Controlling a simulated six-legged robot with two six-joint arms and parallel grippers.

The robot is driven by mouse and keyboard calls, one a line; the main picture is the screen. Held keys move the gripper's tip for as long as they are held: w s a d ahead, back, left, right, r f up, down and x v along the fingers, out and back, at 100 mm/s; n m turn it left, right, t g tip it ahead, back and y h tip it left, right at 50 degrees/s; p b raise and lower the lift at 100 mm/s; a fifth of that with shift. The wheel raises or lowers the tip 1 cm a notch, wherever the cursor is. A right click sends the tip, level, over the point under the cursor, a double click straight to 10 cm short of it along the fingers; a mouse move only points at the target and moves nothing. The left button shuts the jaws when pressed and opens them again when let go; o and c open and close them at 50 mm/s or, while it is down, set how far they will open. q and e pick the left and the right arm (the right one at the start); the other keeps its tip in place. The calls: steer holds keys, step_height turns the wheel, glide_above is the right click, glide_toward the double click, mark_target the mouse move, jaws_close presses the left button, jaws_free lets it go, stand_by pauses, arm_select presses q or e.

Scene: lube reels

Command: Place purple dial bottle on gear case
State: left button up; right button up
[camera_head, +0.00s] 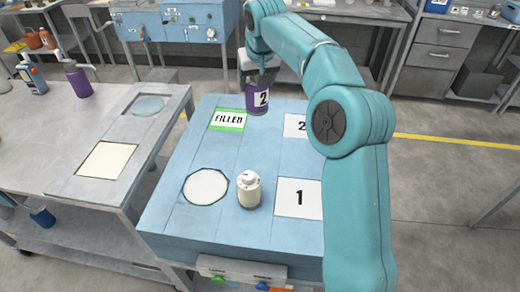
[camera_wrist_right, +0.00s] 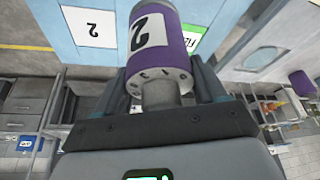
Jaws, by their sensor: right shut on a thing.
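A purple bottle with a white "2" label (camera_head: 258,97) is held by its neck in my right gripper (camera_head: 258,70), over the far part of the blue bench top (camera_head: 235,150), just right of the green "FILLED" card (camera_head: 228,119). I cannot tell whether its base touches the surface. In the right wrist view the bottle (camera_wrist_right: 158,45) sits upside down in the picture, between the fingers of my right gripper (camera_wrist_right: 165,92). Another purple bottle (camera_head: 78,82) stands on the left bench. Nothing is clearly marked as a gear case. My left gripper is out of view.
A cream bottle (camera_head: 249,190) stands on the blue top between a white octagonal plate (camera_head: 206,186) and the "1" card (camera_head: 298,198). The "2" card (camera_head: 297,125) is partly behind my right arm. The left bench (camera_head: 50,135) bears a cream square and a round disc.

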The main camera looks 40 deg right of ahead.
steer(key=f, duration=0.6)
steer(key=f+b, duration=0.1)
steer(key=f, duration=0.6)
steer(key=f+b, duration=0.1)
steer(key=f, duration=0.5)
steer(key=shift+d+f, duration=0.25)
steer(key=shift+f, duration=0.15)
steer(key=shift+r, duration=0.1)
steer(key=shift+f+b, duration=0.25)
steer(key=shift+b, duration=0.1)
steer(key=o, duration=1.3)
steer(key=shift+c, duration=0.2)
steer(key=shift+r, duration=0.1)
steer(key=shift+s, duration=0.1)
